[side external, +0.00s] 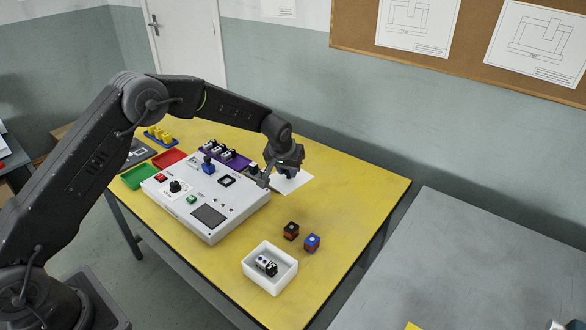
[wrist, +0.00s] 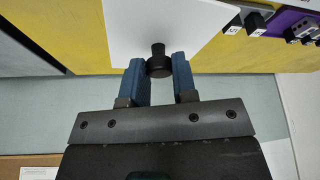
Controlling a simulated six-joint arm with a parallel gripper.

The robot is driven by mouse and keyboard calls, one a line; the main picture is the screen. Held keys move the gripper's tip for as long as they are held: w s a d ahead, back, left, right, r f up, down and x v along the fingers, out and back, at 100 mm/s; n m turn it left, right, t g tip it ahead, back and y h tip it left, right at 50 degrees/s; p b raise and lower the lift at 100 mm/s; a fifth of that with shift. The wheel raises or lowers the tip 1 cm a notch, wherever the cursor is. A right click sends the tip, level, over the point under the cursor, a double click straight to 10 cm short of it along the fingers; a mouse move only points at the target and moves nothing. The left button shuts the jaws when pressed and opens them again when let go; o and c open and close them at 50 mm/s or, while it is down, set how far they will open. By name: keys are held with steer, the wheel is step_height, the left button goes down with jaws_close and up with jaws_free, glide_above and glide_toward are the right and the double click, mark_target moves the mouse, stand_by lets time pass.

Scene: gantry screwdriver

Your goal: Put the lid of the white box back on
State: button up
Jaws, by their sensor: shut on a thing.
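The lid is a flat white plate with a black knob, under my gripper at the far side of the yellow table. The lid (side external: 297,184) is partly hidden by my gripper (side external: 287,173) in the side view. In the wrist view my gripper's blue fingers (wrist: 159,80) are shut on the black knob (wrist: 158,60), with the lid (wrist: 150,25) beyond it. I cannot tell whether the lid touches the table. The white box (side external: 261,281) stands open near the table's front right, with a black-and-white part (side external: 266,265) inside.
Purple (side external: 236,164), red (side external: 170,159) and green (side external: 136,178) trays are farther back.

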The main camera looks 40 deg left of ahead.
steer(key=s+d+r+m+g+h, duration=0.1)
steer(key=s+d+m+h, duration=0.1)
steer(key=s+d+m, duration=0.4)
steer(key=s+d+m+h, duration=0.1)
steer(key=s+m+h, duration=0.1)
steer(key=s+m, duration=0.45)
steer(key=s+d+r+m+g+h, duration=0.15)
steer(key=s+d+m, duration=0.25)
steer(key=s, duration=0.5)
steer(key=shift+w+a+f, duration=0.1)
steer(key=shift+f, duration=1.65)
steer(key=shift+w+a+f, duration=0.1)
steer(key=shift+f, duration=1.65)
steer(key=shift+f, duration=0.9)
steer(key=o, duration=1)
steer(key=v, duration=1.3)
steer(key=shift+s+a+r, duration=0.2)
steer(key=shift+s+r, duration=0.05)
steer(key=shift+r, duration=0.1)
